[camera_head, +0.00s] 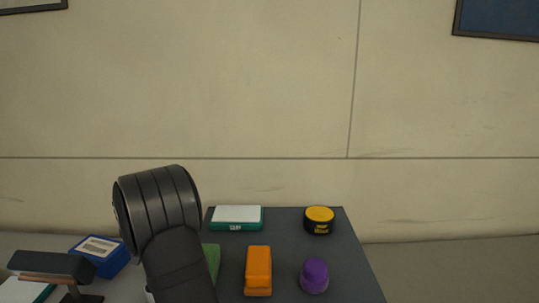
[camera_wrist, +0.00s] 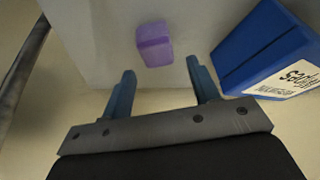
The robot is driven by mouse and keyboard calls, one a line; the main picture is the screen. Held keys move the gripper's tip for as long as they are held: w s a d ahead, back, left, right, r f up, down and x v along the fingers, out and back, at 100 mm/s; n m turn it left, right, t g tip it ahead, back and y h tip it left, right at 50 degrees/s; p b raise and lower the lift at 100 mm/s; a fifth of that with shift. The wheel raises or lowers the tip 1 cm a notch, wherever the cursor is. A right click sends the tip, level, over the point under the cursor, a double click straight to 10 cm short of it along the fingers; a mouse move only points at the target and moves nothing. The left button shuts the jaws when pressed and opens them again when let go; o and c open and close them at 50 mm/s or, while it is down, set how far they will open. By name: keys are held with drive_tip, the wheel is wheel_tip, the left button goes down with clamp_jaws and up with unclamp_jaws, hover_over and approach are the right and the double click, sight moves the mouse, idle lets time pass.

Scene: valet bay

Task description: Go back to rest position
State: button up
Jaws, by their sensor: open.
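My gripper (camera_wrist: 162,92) shows in the wrist view with its two blue-grey fingers apart and nothing between them. Beyond the fingertips a small purple block (camera_wrist: 154,44) lies on a pale surface. A blue box with a white label (camera_wrist: 268,48) is to the right of the right finger, close to it in the picture. In the head view my dark arm rises at the lower left, and my gripper is hidden there. A blue box with a label (camera_head: 101,255) sits just left of the arm.
A dark grey mat (camera_head: 335,280) holds a green and white box (camera_head: 236,218), a yellow and black tin (camera_head: 319,220), an orange block (camera_head: 258,270) and a purple knob-like object (camera_head: 314,276). A green item (camera_head: 211,262) is partly behind my arm. A dark-topped brush-like object (camera_head: 52,267) stands far left.

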wheel_tip(320, 180, down, 3)
drive_tip(key=shift+r, duration=0.2)
drive_tip(key=v, duration=1.1)
drive_tip(key=x, duration=1.2)
drive_tip(key=shift+s+d+f, duration=0.1)
drive_tip(key=shift+s+d, duration=0.05)
wheel_tip(320, 180, up, 28)
drive_tip(key=w+d+m+h, duration=0.1)
drive_tip(key=w+d+m, duration=0.2)
drive_tip(key=d, duration=1.5)
drive_tip(key=w+d+m+h, duration=0.1)
drive_tip(key=w+d+m, duration=0.3)
drive_tip(key=d, duration=1.5)
drive_tip(key=shift+w+d+r+h, duration=0.25)
drive_tip(key=shift+d+r+h, duration=0.05)
drive_tip(key=shift+r+h, duration=0.1)
